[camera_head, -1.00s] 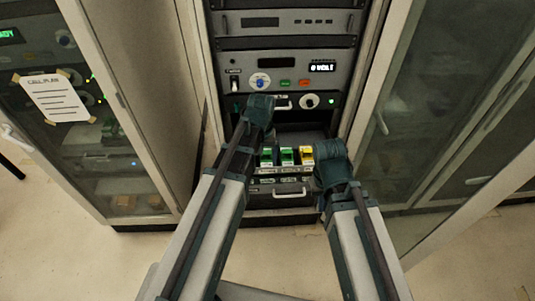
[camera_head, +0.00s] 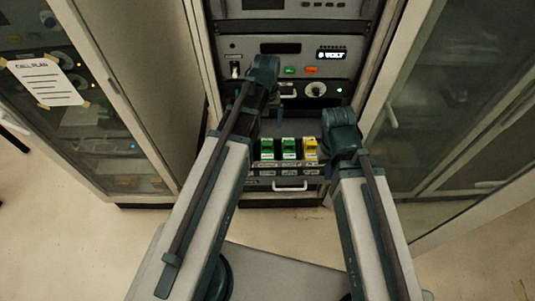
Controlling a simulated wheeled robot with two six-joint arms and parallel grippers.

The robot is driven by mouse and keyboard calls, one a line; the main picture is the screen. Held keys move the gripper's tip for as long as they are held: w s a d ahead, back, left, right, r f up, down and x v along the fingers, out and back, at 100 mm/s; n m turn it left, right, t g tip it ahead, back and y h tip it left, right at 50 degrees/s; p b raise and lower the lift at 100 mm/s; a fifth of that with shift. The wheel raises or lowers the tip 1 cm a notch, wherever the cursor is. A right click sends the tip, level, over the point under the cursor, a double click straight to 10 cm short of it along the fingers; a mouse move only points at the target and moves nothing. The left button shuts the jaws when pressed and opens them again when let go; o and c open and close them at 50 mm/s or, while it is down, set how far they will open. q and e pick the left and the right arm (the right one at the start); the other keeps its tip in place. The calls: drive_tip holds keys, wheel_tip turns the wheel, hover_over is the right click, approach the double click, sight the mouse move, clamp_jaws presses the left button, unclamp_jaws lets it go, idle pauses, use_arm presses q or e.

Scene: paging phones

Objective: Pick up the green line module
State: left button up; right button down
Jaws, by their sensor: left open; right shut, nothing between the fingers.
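Two green modules, one on the left (camera_head: 267,150) and one in the middle (camera_head: 289,149), stand upright beside a yellow module (camera_head: 310,149) in an open drawer (camera_head: 290,170) low in the rack. Pale labels show on the drawer below them; I cannot read them. My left gripper (camera_head: 277,109) is open, above the green modules and apart from them, partly hidden by its dark wrist. My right gripper (camera_head: 342,130) is shut and empty, just right of the yellow module; its fingertips are hard to make out.
Cabinets with glass doors flank the rack on the left (camera_head: 95,110) and right (camera_head: 440,110). A handle (camera_head: 290,186) is below the modules.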

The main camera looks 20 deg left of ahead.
sight(267, 143)
use_arm(q)
wheel_tip(267, 143, down, 8)
drive_tip(key=b, duration=0.7)
drive_tip(key=shift+r, duration=0.1)
drive_tip(key=f+b, duration=0.5)
drive_tip(key=shift+w+f, duration=0.15)
drive_tip(key=shift+w, duration=0.05)
drive_tip(key=shift+c, duration=0.4)
clamp_jaws()
